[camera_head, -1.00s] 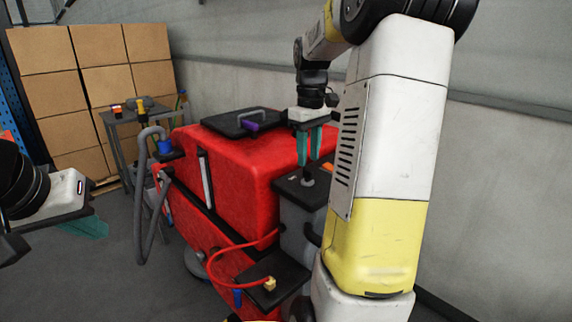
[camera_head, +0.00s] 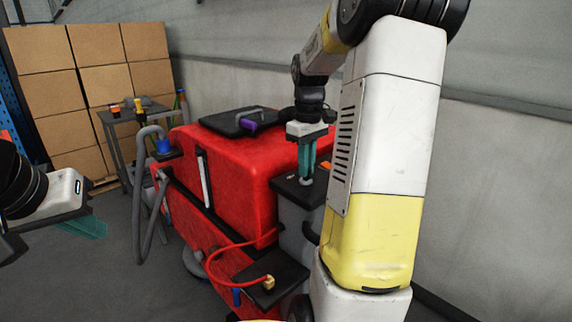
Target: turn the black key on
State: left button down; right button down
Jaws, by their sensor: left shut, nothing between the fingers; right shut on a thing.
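The black key sits on the dark top panel (camera_head: 290,187) of the grey column at the back of the red scrubber (camera_head: 235,165). My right gripper (camera_head: 306,178) points straight down at that panel, its teal fingers shut on the key. The fingers hide nearly all of the key, so its turn angle cannot be seen. My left gripper (camera_head: 92,228) is at the far left, shut and empty, well away from the scrubber.
A black lid (camera_head: 225,123) with a handle lies on the scrubber. A red hose (camera_head: 215,262) with a yellow plug runs over a lower black shelf (camera_head: 283,272). A small table (camera_head: 125,114) and stacked boxes (camera_head: 100,85) stand behind. Grey floor is free at left.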

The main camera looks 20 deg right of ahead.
jog(key=shift+m, duration=0.4)
jog(key=m, duration=1.1)
dwell(0.7)
jog(key=c, duration=1.5)
grip_release()
jog(key=shift+o, duration=0.2)
notch_tip(320, 180, up, 8)
jog(key=shift+f, duration=0.1)
